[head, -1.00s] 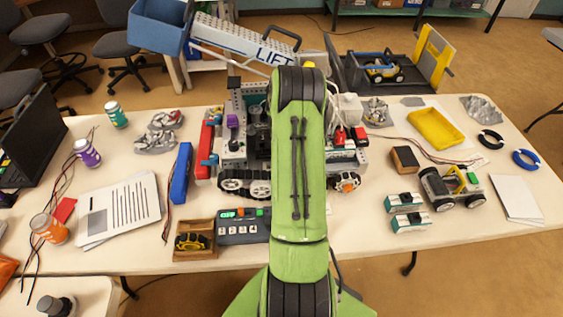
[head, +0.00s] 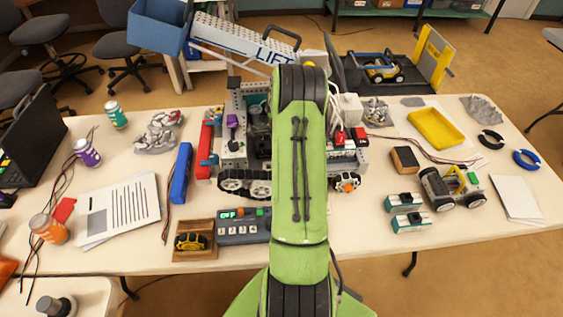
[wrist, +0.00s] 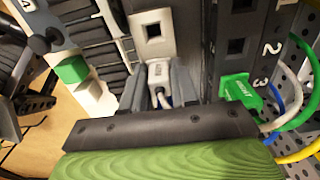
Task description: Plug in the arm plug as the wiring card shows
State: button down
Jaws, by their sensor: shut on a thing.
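My gripper (wrist: 164,90) is shut on a white plug (wrist: 159,73) with a pale cable. I cannot tell whether the plug touches the panel. To the right, a dark strip marked 1, 2 and 3 has square openings (wrist: 236,46). A green plug (wrist: 237,90) sits by the number 3, with cables trailing right. In the head view my green arm hides my gripper and much of the robot build (head: 245,145) on the table. I cannot make out the wiring card.
A green block (wrist: 72,69) and black ribbed parts lie left of the plug. White, blue and yellow cables crowd the right. On the table (head: 370,220) are a control box (head: 243,228), a blue bar (head: 181,172), a yellow tray (head: 436,128) and printed sheets (head: 120,207).

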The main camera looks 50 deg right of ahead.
jog(key=shift+r, duration=0.15)
jog(key=shift+r+p, duration=0.35)
jog(key=shift+r, duration=0.05)
jog(key=shift+s+a+r+p, duration=0.1)
jog(key=shift+a+r+p, duration=0.1)
jog(key=shift+r+p, duration=0.55)
jog(key=shift+s+a+r+p, duration=0.1)
jog(key=shift+a+r+p, duration=0.2)
jog(key=shift+r, duration=0.75)
